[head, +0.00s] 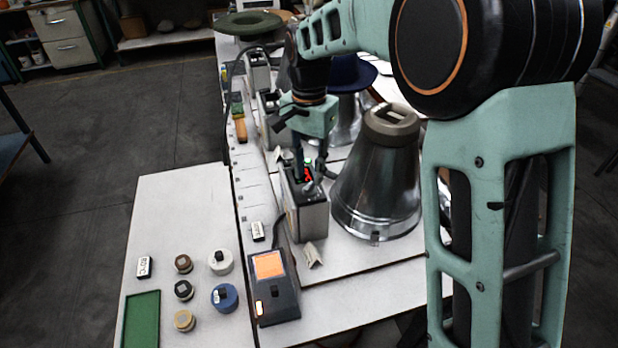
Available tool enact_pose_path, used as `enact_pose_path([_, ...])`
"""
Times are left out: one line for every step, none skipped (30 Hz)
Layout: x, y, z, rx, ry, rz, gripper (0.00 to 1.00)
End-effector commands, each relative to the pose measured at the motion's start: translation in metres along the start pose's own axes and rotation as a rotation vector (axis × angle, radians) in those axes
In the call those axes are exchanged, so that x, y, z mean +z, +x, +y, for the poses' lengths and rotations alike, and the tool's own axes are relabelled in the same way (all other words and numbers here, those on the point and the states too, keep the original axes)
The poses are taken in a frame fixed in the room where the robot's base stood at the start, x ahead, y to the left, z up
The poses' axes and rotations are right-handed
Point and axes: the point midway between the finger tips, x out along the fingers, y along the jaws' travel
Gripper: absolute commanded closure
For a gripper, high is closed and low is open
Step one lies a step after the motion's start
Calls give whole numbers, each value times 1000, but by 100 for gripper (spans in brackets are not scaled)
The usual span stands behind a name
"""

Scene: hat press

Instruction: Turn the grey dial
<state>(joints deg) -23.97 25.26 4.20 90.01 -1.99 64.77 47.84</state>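The grey dial (311,188) appears as a small grey knob on the top of a grey control box (309,218), just below lit red and green marks. The box stands beside a large metal cone. My gripper (314,177) points down over the box top. Its two dark fingers are apart, one on each side of the dial's area, with a gap between them. I cannot tell whether either finger touches the dial. The gripper and its fingers partly hide the box top.
The metal cone (376,190) with a brownish-grey cap stands close to the right of the box. A device with an orange screen (272,285) sits in front. Several small round pieces and a green tray (142,320) lie on the left panel. Similar boxes and hats stand behind.

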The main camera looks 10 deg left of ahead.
Motion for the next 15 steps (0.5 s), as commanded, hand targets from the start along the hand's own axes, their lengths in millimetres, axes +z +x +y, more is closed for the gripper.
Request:
enact_pose_path([-1,-12,-1,-3,0,3,75])
enact_pose_path([-1,-20,-1,-4,0,4,75])
enact_pose_path([-1,-28,-1,-4,0,4,75])
enact_pose_path([-1,-35,-1,-3,0,3,75])
enact_pose_path([-1,-41,-1,-4,0,4,75])
enact_pose_path([0,-49,-1,-3,0,2,75])
enact_pose_path([-1,-55,-1,-3,0,3,75])
enact_pose_path([0,-60,-1,-3,0,2,75])
enact_pose_path([0,-66,-1,-3,0,2,75])
enact_pose_path([0,-70,-1,-2,0,2,75])
enact_pose_path([0,-74,-1,-2,0,2,75])
enact_pose_path([0,-78,0,-2,0,1,75])
enact_pose_path([0,-81,0,-1,0,1,75])
enact_pose_path([0,-83,0,-1,0,1,75])
enact_pose_path([0,-85,0,-1,0,0,75])
